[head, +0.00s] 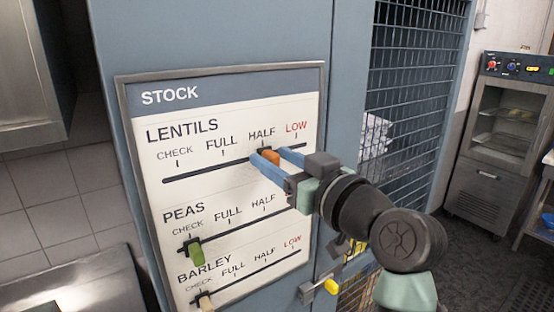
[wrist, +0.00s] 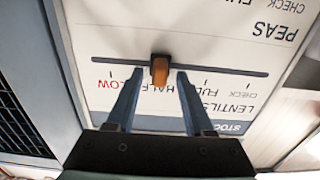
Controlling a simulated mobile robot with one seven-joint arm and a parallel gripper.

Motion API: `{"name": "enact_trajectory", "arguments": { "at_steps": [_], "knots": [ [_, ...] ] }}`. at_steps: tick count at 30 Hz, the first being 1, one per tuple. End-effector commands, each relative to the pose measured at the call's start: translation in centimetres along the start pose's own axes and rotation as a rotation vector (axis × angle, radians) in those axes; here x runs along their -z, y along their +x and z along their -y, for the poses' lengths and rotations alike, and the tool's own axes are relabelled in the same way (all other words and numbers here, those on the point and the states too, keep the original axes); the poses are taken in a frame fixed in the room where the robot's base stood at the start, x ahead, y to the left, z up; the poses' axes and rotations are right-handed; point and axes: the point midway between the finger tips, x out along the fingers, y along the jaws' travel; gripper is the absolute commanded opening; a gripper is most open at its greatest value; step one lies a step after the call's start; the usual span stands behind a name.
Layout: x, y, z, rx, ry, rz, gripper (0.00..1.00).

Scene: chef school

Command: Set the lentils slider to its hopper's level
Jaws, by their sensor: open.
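The stock board (head: 235,185) is on a blue-grey cabinet front. Its top row is the lentils scale, marked CHECK, FULL, HALF and LOW. The orange lentils slider (head: 271,156) is at about the HALF mark. In the wrist view, which shows the board upside down, the orange slider (wrist: 160,70) covers the slot between the LOW and FULL ticks. My gripper (head: 266,158) is open, with its blue fingers on either side of the slider. In the wrist view a gap shows between each finger and the slider. No lentils hopper is recognisable in either view.
Below, the green peas slider (head: 195,251) and the tan barley slider (head: 205,303) are at CHECK. A yellow-handled latch (head: 330,287) sticks out right of the board. A mesh door (head: 415,90) is to the right, with an oven-like unit (head: 500,140) beyond.

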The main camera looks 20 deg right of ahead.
Motion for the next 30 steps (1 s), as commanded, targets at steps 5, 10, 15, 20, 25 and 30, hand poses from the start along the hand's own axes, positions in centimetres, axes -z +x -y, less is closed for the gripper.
{"name": "enact_trajectory", "arguments": {
  "at_steps": [5,10,15,20,25,30],
  "knots": [
    [-0.1,-0.6,0.0,-0.001,-0.001,-0.001,0.53],
    [-0.4,-3.4,-0.1,-0.004,-0.002,-0.004,0.53],
    [-0.4,-7.3,-0.2,-0.006,-0.004,-0.004,0.53],
    [-0.3,-10.4,-0.1,-0.003,-0.003,-0.002,0.53],
    [-0.1,-12.4,0.0,-0.002,-0.001,-0.001,0.53],
    [0.0,-13.0,0.0,0.0,0.0,0.0,0.53]
  ]
}}
